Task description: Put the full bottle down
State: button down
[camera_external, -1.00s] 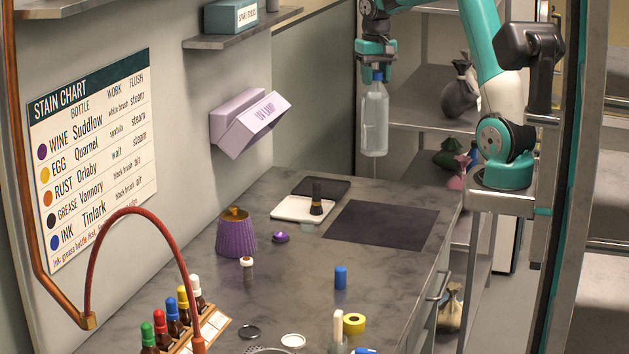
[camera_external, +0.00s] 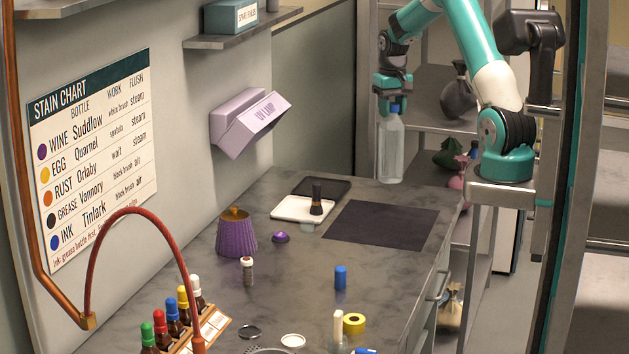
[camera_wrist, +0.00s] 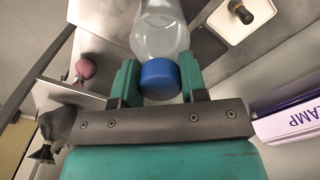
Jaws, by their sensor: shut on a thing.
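A clear bottle (camera_external: 390,150) with a blue cap hangs upright from my gripper (camera_external: 393,105) in the external view. My gripper is shut on it at the cap and neck. The bottle's bottom appears above the far right part of the counter, beyond the dark mat; whether it touches anything is hard to tell. In the wrist view the blue cap (camera_wrist: 160,78) sits between the two green fingers (camera_wrist: 158,85), with the clear bottle body extending away from them.
The counter (camera_external: 300,265) has a dark mat (camera_external: 380,224) and a white tray (camera_external: 290,208) with a black brush. A purple ribbed pot (camera_external: 236,235) and a blue-capped small item (camera_external: 341,278) stand nearer. A shelf rack (camera_external: 430,115) with tied bags is behind.

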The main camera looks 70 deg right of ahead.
aim_at(391, 141)
notch_tip(391, 141, down, 9)
jog(key=shift+r+p, duration=0.1)
jog(key=shift+p, duration=0.95)
jog(key=shift+f, duration=0.2)
jog(key=c, duration=0.7)
grip_release()
jog(key=shift+o, duration=0.2)
